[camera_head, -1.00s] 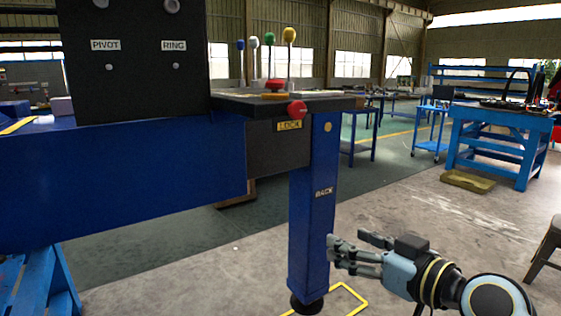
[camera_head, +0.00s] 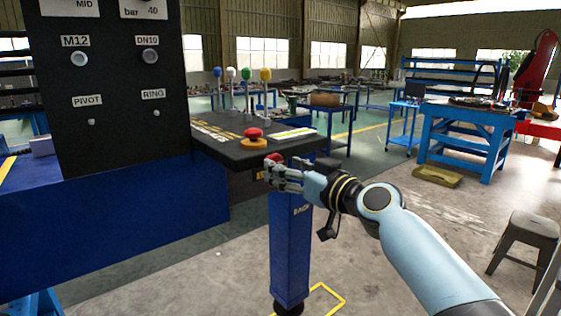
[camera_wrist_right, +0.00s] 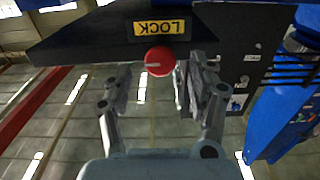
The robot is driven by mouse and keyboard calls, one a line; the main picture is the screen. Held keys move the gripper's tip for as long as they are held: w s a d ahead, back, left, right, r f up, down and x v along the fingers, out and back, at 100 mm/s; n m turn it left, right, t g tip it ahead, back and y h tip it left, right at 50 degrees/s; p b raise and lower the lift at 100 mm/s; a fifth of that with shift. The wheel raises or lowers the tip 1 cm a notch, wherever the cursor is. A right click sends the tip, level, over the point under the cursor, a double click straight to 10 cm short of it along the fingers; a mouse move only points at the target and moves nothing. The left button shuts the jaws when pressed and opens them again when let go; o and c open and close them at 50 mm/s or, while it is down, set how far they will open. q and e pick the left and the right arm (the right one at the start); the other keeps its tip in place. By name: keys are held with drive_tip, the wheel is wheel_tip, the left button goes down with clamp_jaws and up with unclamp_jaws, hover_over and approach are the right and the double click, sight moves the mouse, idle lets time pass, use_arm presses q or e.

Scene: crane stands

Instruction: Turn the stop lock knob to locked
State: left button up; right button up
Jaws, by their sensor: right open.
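The red stop lock knob (camera_wrist_right: 159,61) is on the front edge of the dark console, next to a yellow LOCK label (camera_wrist_right: 161,28) that appears upside down in the right wrist view. A short pale line marks the knob's face, lying roughly sideways there. My right gripper (camera_wrist_right: 158,90) is open, its fingers to either side of the knob in that picture; I cannot tell whether they touch it. In the head view the gripper (camera_head: 283,176) covers most of the label, and only a little of the knob (camera_head: 273,157) shows above its fingers. My left gripper is not in view.
On the console top (camera_head: 215,145) are a red mushroom button (camera_head: 252,133) on a yellow base and several levers with coloured balls. A blue leg (camera_head: 289,250) stands below the gripper. A stool (camera_head: 528,232) is at the right. The floor between is open.

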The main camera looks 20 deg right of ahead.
drive_tip(key=shift+x, duration=1.15)
drive_tip(key=c, duration=1.1)
